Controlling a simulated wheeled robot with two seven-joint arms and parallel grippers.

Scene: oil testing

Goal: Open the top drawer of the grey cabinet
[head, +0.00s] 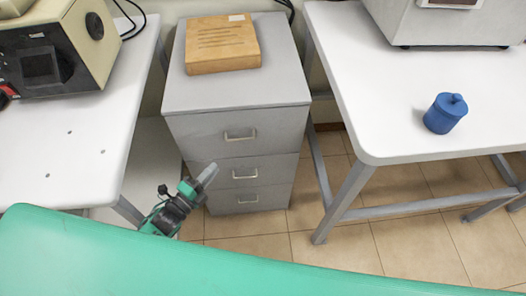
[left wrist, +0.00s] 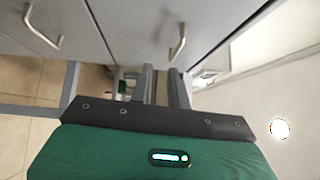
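The grey cabinet (head: 280,97) stands between two white tables, with three drawers stacked in its front, all closed. The top drawer (head: 202,136) has a metal bar handle (head: 240,137). My left gripper (head: 210,172) is in front of the cabinet, left of the handles and lower than the top one, its fingers pointing up and right. In the left wrist view the two fingers (left wrist: 163,82) are apart with a gap between them, empty. Two drawer handles show there, one (left wrist: 178,42) just beyond the fingertips; I cannot tell which drawers these are. My right gripper is not in view.
A wooden block (head: 222,45) lies on the cabinet top. A beige instrument (head: 85,50) sits on the left table (head: 85,165). A blue lidded jar (head: 444,113) stands on the right table (head: 385,120). The tiled floor before the cabinet is clear.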

